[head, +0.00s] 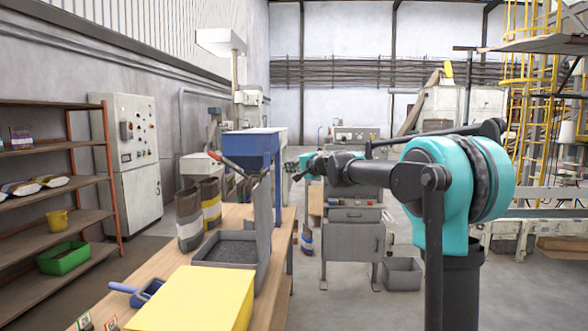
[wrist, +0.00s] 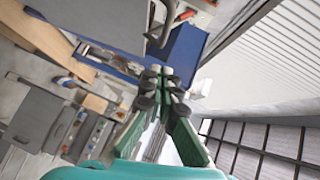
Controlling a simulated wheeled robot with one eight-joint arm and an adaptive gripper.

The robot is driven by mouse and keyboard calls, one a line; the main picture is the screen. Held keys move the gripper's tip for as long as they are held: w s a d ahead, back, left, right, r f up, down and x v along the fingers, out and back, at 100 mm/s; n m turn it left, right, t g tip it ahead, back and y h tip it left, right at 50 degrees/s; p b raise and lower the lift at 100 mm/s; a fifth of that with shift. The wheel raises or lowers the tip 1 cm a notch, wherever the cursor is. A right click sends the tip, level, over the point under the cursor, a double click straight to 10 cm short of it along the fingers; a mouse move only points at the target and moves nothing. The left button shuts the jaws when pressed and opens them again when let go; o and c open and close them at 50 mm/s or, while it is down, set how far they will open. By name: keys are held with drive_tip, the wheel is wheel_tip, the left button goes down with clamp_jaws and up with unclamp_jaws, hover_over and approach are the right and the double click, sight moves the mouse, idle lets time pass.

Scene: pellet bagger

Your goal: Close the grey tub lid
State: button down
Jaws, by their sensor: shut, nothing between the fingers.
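The grey tub (head: 216,266) stands on the wooden bench in the head view, with dark pellets inside. Its grey lid (head: 264,215) stands upright along the tub's right side, so the tub is open on top. My gripper (head: 297,174) is at the right of the lid, near the height of its upper edge, and looks apart from it. In the wrist view my gripper (wrist: 162,76) has its green fingers brought together at the dark tips, with nothing between them. A grey panel at the top left of that view may be the lid; I cannot tell.
A yellow box (head: 195,300) and a blue scoop (head: 148,292) lie on the bench in front of the tub. Bags (head: 190,218) stand behind it. A blue hopper (head: 250,146) rises beyond, also in the wrist view (wrist: 184,45). A grey cabinet (head: 352,240) stands right of the bench.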

drive_tip(key=w+a+f, duration=0.1)
drive_tip(key=w+a, duration=0.1)
drive_tip(key=a, duration=0.4)
drive_tip(key=shift+w+f, duration=0.25)
drive_tip(key=shift+f, duration=0.05)
drive_tip(key=shift+a, duration=0.1)
